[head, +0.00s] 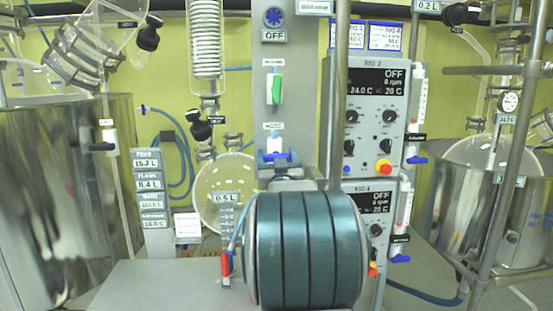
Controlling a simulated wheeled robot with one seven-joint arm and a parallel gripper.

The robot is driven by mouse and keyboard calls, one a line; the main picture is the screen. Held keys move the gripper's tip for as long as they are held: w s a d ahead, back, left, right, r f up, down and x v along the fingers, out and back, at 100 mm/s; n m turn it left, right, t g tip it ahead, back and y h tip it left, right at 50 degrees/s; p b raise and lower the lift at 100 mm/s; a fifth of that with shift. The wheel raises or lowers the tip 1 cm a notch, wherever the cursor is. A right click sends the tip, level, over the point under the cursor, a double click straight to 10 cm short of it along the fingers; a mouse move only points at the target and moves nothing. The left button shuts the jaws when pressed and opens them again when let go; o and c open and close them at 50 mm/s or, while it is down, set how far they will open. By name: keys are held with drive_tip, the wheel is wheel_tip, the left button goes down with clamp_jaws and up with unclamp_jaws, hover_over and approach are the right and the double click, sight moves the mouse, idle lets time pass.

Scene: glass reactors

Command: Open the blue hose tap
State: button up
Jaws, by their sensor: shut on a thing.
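The blue hose tap (275,146) is on the grey upright panel near the picture's centre, under a small white label. Its pale upper body shows, with blue at its lower part. My gripper (275,158) is at the lower part of this tap, shut on it. My own arm hides most of the gripper and what lies directly below it. The fingertips are small here, and the handle's exact angle is hard to tell.
A green-handled tap (275,88) is above on the same panel. A control box (368,120) with displays and knobs stands close at right. A red-handled tap (226,264) is at lower left. Steel vessels (65,200) and (500,215) flank the scene, and a round glass flask (212,190) is left of centre.

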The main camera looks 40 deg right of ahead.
drive_tip(key=shift+f+n, duration=0.1)
drive_tip(key=shift+n, duration=0.2)
drive_tip(key=n+t+y+b, duration=0.1)
drive_tip(key=n+y+b, duration=0.1)
drive_tip(key=n+b, duration=0.1)
drive_tip(key=shift+f+n+b, duration=0.15)
drive_tip(key=shift+n+b, duration=0.25)
drive_tip(key=shift+b, duration=0.1)
drive_tip(key=n+y, duration=0.1)
drive_tip(key=n, duration=0.1)
drive_tip(key=n+y+b, duration=0.1)
drive_tip(key=n, duration=0.1)
drive_tip(key=n+y+b, duration=0.1)
drive_tip(key=n, duration=0.1)
drive_tip(key=shift+r, duration=0.25)
drive_tip(key=n+y, duration=0.1)
drive_tip(key=n, duration=0.2)
drive_tip(key=n+y+p, duration=0.1)
drive_tip(key=n, duration=0.3)
drive_tip(key=shift+r+g+y+p, duration=0.1)
drive_tip(key=shift+g+y+p, duration=0.2)
drive_tip(key=shift+g+y, duration=0.1)
drive_tip(key=shift+n+g+y+p, duration=0.55)
drive_tip(key=shift+n+p, duration=0.45)
drive_tip(key=shift+n, duration=1)
drive_tip(key=shift+w+f, duration=0.1)
drive_tip(key=shift+f, duration=0.1)
drive_tip(key=shift+a, duration=0.1)
drive_tip(key=o, duration=1)
